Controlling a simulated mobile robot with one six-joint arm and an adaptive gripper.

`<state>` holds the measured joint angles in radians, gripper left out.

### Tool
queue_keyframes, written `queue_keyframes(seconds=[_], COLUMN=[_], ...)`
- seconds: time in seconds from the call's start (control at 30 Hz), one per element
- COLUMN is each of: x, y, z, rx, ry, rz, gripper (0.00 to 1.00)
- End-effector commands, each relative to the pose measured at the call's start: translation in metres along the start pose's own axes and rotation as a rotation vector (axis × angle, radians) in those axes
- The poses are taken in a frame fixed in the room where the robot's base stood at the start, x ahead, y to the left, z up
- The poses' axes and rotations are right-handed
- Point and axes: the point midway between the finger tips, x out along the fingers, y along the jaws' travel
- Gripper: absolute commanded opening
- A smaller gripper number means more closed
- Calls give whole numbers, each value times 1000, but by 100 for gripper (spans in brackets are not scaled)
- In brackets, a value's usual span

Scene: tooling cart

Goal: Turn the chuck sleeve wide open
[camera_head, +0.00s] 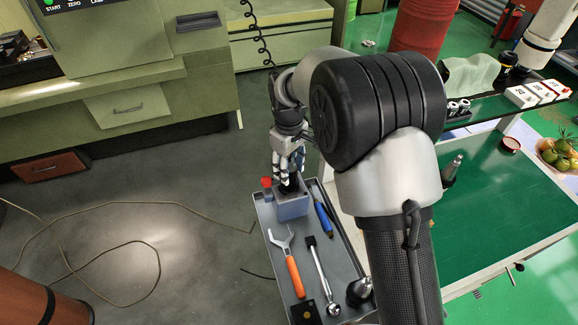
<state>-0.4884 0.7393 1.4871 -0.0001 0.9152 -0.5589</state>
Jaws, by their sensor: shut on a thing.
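My gripper (288,172) points straight down over the grey tray of the tooling cart (262,217). Its fingers are closed around a dark upright part, the chuck sleeve (289,187), which stands on a blue-grey block (292,207) at the far end of the tray. The fingers cover most of the sleeve, so how far it is turned cannot be told.
A red knob (266,182) is left of the block. A blue-handled tool (323,219), an orange-handled wrench (294,275) and a ratchet (321,276) lie in the tray. A green-topped bench (500,220) stands right; a cable (170,203) crosses the floor left.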

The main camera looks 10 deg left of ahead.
Motion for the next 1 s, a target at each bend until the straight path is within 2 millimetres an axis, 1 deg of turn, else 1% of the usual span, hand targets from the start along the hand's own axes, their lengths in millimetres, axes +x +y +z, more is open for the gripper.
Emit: queue_keyframes(seconds=[0.03,0.3,0.33,0.67,0.77,0.83,1.0], x=[0,0,0,-2,-11,-22,-59], y=[0,0,0,0,0,0,1], z=[0,0,0,0,-1,-1,-1], rx=[0,1,1,1,1,1,1], ry=[1,1,1,1,3,3,5], rz=[0,0,0,0,2,2,3], gripper=[42,60,61,61,61,61,61])
